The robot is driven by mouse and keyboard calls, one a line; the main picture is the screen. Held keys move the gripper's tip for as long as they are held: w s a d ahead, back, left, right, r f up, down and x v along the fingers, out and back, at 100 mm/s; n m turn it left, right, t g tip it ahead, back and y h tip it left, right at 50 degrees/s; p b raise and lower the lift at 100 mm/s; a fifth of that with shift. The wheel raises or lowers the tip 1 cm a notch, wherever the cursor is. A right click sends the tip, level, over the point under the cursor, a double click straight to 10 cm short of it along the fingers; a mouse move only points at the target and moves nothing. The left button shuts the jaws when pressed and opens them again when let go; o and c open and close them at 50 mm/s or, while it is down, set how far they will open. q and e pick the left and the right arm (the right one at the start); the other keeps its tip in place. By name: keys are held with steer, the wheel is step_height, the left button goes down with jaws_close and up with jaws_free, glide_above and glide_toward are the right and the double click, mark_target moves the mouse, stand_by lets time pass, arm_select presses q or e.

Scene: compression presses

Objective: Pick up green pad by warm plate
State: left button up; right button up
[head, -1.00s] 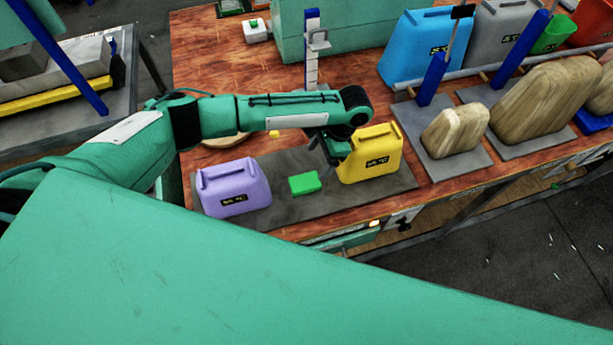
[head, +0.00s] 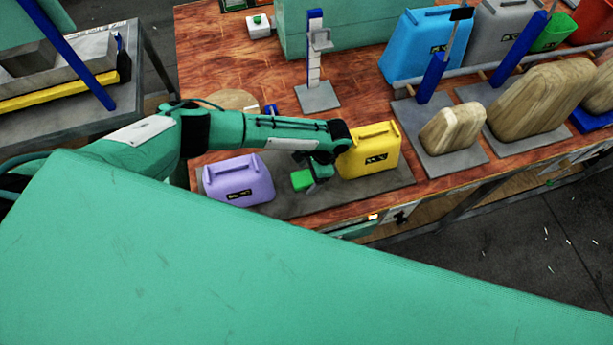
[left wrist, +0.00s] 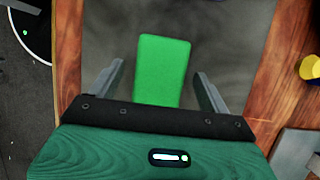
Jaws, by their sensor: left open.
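The green pad (head: 302,180) lies on a dark grey plate (head: 290,205) between a purple can and a yellow can. My left gripper (head: 312,178) is over the pad in the head view, with its arm coming in from the left. In the left wrist view the green pad (left wrist: 162,70) lies between the two spread fingers of my left gripper (left wrist: 160,80), with a gap on each side. The pad's near end is hidden behind the gripper's body. My right gripper is not in view.
The purple can (head: 238,180) stands left of the pad and the yellow can (head: 370,150) stands close on its right. A blue post on a grey base (head: 318,97) stands behind. Wooden blocks (head: 453,131) sit further right on grey plates.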

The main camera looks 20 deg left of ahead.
mark_target(308, 176)
arm_select(q)
steer(key=shift+f, duration=0.15)
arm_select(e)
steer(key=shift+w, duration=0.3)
arm_select(q)
steer(key=shift+f, duration=0.1)
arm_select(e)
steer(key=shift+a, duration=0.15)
arm_select(q)
steer(key=c, duration=1.1)
